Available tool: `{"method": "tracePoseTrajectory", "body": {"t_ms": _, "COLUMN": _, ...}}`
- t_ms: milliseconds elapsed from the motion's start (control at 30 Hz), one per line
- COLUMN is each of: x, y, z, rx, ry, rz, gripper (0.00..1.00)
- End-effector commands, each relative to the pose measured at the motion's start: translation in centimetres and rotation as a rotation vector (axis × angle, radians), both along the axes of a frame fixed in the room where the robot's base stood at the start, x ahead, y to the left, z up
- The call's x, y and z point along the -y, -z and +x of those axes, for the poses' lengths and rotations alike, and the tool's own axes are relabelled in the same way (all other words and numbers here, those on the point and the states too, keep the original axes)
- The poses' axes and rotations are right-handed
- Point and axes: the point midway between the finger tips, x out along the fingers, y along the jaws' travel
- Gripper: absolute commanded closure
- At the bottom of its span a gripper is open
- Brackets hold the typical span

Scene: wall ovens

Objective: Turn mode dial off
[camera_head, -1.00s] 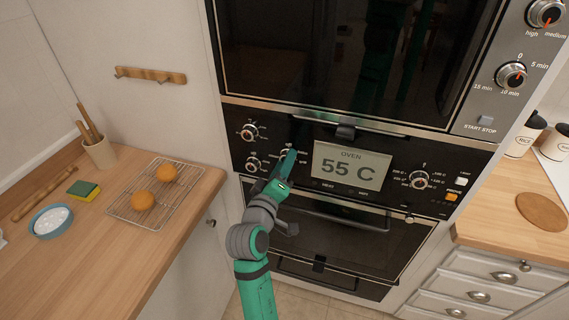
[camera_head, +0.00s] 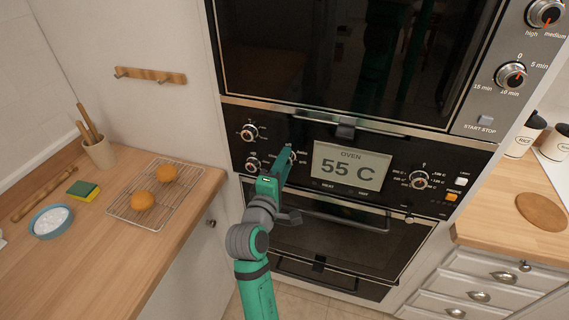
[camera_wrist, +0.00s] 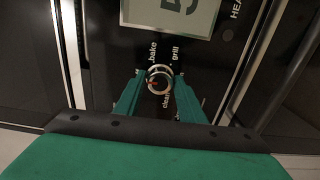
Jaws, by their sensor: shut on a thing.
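The mode dial (camera_wrist: 159,79) is a round silver knob with a red pointer, on the black oven panel. In the wrist view the words "bake", "grill" and "clean" stand around it, and the red mark points to the lower left. My gripper (camera_wrist: 160,88) has a finger on each side of the knob and is shut on it. In the head view my gripper (camera_head: 287,160) reaches the panel left of the oven display (camera_head: 350,167), which reads 55 C. It hides most of the dial there.
Two other knobs (camera_head: 248,132) (camera_head: 254,164) sit left of my gripper. Another knob (camera_head: 419,180) is right of the display. The oven door handle (camera_head: 335,212) runs below the panel, close under my wrist. A wooden counter (camera_head: 120,260) stands at the left.

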Motion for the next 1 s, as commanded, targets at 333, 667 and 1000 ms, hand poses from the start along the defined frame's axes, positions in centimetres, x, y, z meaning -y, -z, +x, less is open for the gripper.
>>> {"method": "tracePoseTrajectory", "body": {"t_ms": 333, "x": -0.1, "y": -0.4, "z": 0.1, "rx": 0.008, "ry": -0.003, "rz": -0.007, "gripper": 0.86}}
{"method": "tracePoseTrajectory", "body": {"t_ms": 667, "x": -0.1, "y": -0.2, "z": 0.0, "rx": 0.003, "ry": -0.002, "rz": -0.005, "gripper": 0.45}}
{"method": "tracePoseTrajectory", "body": {"t_ms": 1000, "x": -0.8, "y": 0.0, "z": -2.2, "rx": 0.001, "ry": -0.003, "rz": -0.004, "gripper": 0.45}}
